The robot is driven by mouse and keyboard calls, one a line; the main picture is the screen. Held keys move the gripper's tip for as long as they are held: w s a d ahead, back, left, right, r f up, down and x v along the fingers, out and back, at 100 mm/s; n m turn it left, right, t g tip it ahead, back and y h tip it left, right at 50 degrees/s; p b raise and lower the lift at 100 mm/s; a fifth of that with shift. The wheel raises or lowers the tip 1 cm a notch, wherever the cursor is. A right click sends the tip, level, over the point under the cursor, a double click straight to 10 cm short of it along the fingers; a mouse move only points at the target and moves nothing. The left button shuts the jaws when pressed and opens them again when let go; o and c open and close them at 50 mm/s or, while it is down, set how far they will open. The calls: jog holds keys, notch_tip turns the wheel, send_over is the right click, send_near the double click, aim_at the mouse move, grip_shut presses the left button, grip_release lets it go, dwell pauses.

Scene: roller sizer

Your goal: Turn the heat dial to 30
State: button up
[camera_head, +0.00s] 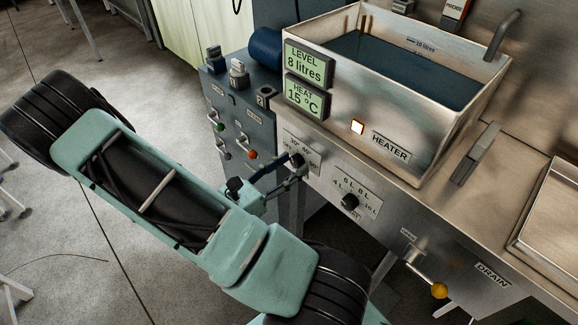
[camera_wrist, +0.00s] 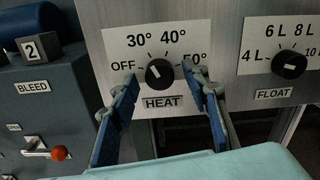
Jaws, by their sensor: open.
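The heat dial (camera_wrist: 160,73) is a round black knob on a white plate marked OFF, 30°, 40° and 50°, with a HEAT label below it. A small white mark on the knob seems to point up and left; its exact setting is hard to tell. In the head view the heat dial (camera_head: 297,160) is partly hidden by my gripper (camera_head: 292,174). In the wrist view my gripper (camera_wrist: 160,88) is open, with one blue finger on each side of the knob. I cannot tell whether either finger touches it. The heat display (camera_head: 304,98) reads 15 °C.
The float dial (camera_head: 350,202) is right of the heat dial. The level display (camera_head: 308,64) reads 8 litres. A yellow drain knob (camera_head: 439,290) sits lower right. A grey control box (camera_head: 238,115) stands left.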

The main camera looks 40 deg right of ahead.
jog(key=a, duration=1.2)
jog(key=shift+s, duration=0.45)
